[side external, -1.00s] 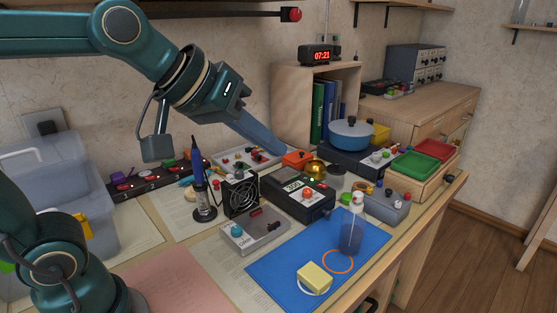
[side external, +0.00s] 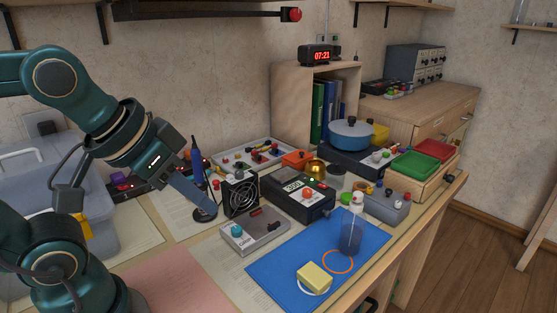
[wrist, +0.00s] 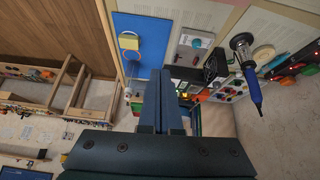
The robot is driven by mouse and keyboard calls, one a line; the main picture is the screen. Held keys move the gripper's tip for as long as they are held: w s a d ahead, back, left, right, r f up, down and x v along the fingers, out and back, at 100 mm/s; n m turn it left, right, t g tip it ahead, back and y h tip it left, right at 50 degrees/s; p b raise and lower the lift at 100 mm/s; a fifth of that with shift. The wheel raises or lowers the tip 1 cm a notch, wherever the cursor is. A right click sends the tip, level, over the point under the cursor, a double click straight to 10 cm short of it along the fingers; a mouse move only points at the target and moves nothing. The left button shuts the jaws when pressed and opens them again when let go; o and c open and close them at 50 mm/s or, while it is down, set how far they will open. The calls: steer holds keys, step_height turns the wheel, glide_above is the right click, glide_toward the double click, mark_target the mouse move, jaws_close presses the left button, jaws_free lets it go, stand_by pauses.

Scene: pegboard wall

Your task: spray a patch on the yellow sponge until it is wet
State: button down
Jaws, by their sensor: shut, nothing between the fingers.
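The yellow sponge (side external: 314,277) sits on a white ring at the front of the blue mat (side external: 275,268). It also shows in the wrist view (wrist: 129,42). The spray bottle (side external: 351,234), clear grey with a white top, stands upright on the mat, behind and right of the sponge, just beyond an orange ring (side external: 338,261). My gripper (side external: 211,211) is shut and empty, above the left part of the bench near the blue soldering iron (side external: 196,158), well apart from the bottle and sponge.
A black fan (side external: 240,193), a grey box with knobs (side external: 255,232) and a black meter (side external: 298,198) stand between my gripper and the bottle. A grey box with buttons (side external: 388,206) is behind the bottle. The mat's left part is clear.

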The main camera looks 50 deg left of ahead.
steer(key=w+d+r+t, duration=0.2)
steer(key=w+r, duration=0.8)
steer(key=w, duration=0.2)
steer(key=w+d+f+g+h, duration=0.1)
steer(key=w+d+f, duration=0.1)
steer(key=w+d, duration=0.2)
steer(key=w, duration=0.3)
steer(key=shift+w+d, duration=0.2)
steer(key=shift+w, duration=0.15)
glide_above(358, 197)
steer(key=a, duration=0.1)
step_height(358, 197, down, 9)
steer(key=shift+w+a+r, duration=0.1)
steer(key=shift+r, duration=0.05)
steer(key=shift+s+f, duration=0.25)
steer(key=shift+f, duration=0.65)
steer(key=shift+s+d+f, duration=0.1)
steer(key=shift+d+f, duration=0.1)
steer(key=shift+f, duration=0.55)
